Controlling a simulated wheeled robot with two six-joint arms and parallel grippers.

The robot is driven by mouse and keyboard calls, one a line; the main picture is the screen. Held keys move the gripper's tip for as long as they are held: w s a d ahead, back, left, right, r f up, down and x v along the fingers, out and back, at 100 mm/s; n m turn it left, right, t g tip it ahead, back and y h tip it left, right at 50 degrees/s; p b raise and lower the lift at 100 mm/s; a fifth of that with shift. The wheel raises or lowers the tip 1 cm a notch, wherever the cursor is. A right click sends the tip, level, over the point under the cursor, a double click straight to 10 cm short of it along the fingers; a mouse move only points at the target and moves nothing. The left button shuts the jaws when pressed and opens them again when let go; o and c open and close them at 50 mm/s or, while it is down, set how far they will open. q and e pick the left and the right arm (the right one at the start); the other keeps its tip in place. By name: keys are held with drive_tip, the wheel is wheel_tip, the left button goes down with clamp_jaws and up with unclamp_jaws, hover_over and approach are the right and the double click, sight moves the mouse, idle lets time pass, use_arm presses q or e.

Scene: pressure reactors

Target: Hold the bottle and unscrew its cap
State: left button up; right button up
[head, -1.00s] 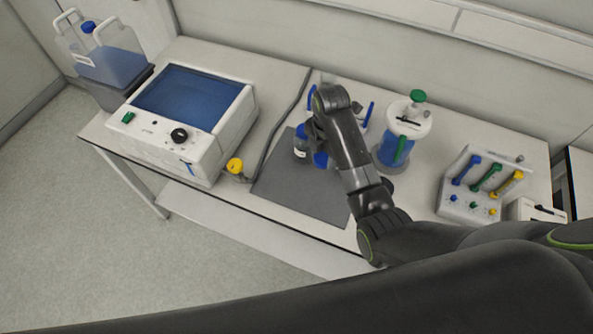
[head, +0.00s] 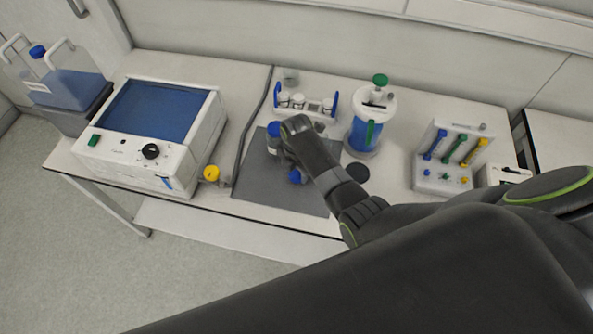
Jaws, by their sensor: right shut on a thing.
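A small dark bottle (head: 273,145) with a blue cap (head: 273,129) stands upright near the back left of the grey mat (head: 258,188). My right gripper (head: 284,156) is beside the bottle, shut on it as far as I can see. My wrist hides the fingertips and the right side of the bottle. A second blue object (head: 295,176) shows low beside my wrist, over the mat; I cannot tell what it is. My left gripper is out of view.
A white machine (head: 165,135) with a blue top stands left, a yellow-capped item (head: 211,173) beside it. Behind the mat is a blue-ended rack (head: 307,110) of small jars. A blue vessel (head: 364,138) and a tube stand (head: 445,180) stand right. The mat's front is clear.

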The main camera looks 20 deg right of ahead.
drive_tip(key=shift+f, duration=0.45)
drive_tip(key=shift+f, duration=0.2)
drive_tip(key=o, duration=1.1)
